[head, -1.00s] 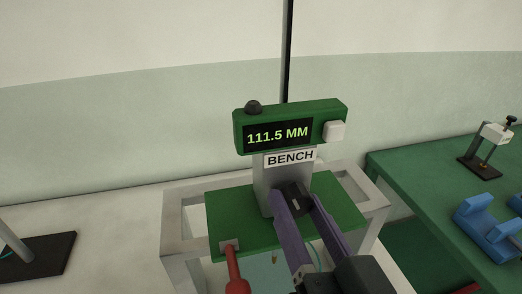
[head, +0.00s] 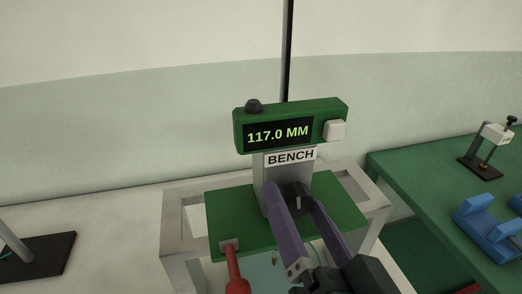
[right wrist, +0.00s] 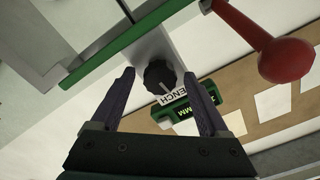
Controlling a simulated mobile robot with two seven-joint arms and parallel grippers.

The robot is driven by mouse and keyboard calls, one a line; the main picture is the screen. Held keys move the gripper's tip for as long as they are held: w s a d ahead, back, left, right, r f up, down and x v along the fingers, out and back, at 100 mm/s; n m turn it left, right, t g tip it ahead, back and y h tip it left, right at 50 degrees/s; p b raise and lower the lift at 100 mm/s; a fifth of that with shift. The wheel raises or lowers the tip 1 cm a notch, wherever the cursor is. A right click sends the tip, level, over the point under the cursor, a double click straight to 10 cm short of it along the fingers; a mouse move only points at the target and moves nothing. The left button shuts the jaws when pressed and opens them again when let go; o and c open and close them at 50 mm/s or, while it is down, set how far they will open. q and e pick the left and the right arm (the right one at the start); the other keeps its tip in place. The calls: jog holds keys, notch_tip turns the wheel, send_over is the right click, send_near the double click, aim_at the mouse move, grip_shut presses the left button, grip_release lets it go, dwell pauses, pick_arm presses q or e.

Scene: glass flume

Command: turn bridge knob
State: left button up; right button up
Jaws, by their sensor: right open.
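The bridge knob (head: 297,192) is a dark round knob with a pale mark, on the front of the grey post under the BENCH label (head: 290,156). It also shows in the right wrist view (right wrist: 160,77). My right gripper (head: 294,204) is open, with its purple fingers on either side of the knob. In the right wrist view there is a gap between each finger and the knob. The green display box (head: 290,125) on the post reads 117.0 MM. My left gripper is not in view.
A red-handled lever (head: 233,270) stands at the front left of the green plate (head: 225,208), close to my right gripper. A pale frame (head: 183,215) surrounds the post. A green table (head: 420,190) with blue blocks (head: 487,228) is at the right.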

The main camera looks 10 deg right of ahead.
jog(key=shift+s, duration=0.1)
jog(key=s+b, duration=0.2)
jog(key=s, duration=0.7)
jog(key=shift+s+d, duration=0.15)
jog(key=shift+s, duration=0.25)
dwell(0.7)
